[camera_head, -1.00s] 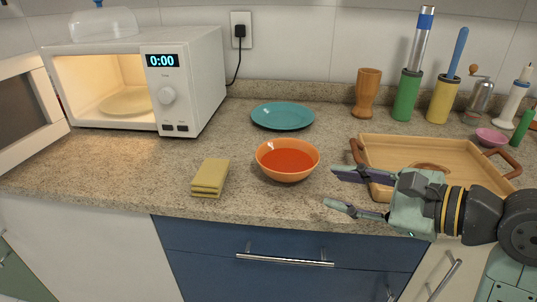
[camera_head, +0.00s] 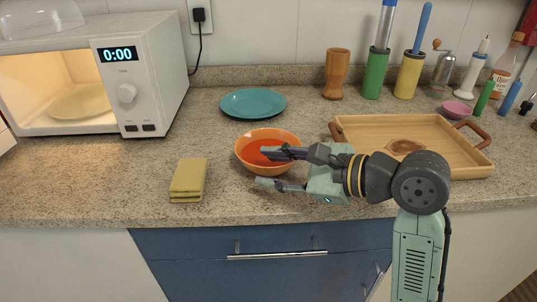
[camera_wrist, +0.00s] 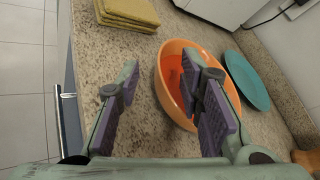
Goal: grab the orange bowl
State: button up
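The orange bowl (camera_head: 247,143) stands upright on the speckled counter, with a red-orange inside. In the head view one finger crosses over the bowl's right part, and the other is in front of the bowl, over the counter. In the wrist view my gripper (camera_wrist: 165,85) has its right finger over the bowl's near rim and its left finger outside the bowl. I cannot tell whether they touch it.
A teal plate (camera_head: 253,103) lies behind the bowl. Folded yellow cloths (camera_head: 189,178) lie at its left. A wooden tray (camera_head: 465,160) is at the right, behind my arm. An open microwave (camera_head: 118,88) stands at the left. The counter's front edge is close.

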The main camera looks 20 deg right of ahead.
aim_at(261, 167)
jog(key=x, duration=0.4)
jog(key=shift+c, duration=0.5)
grip_shut()
dwell(0.4)
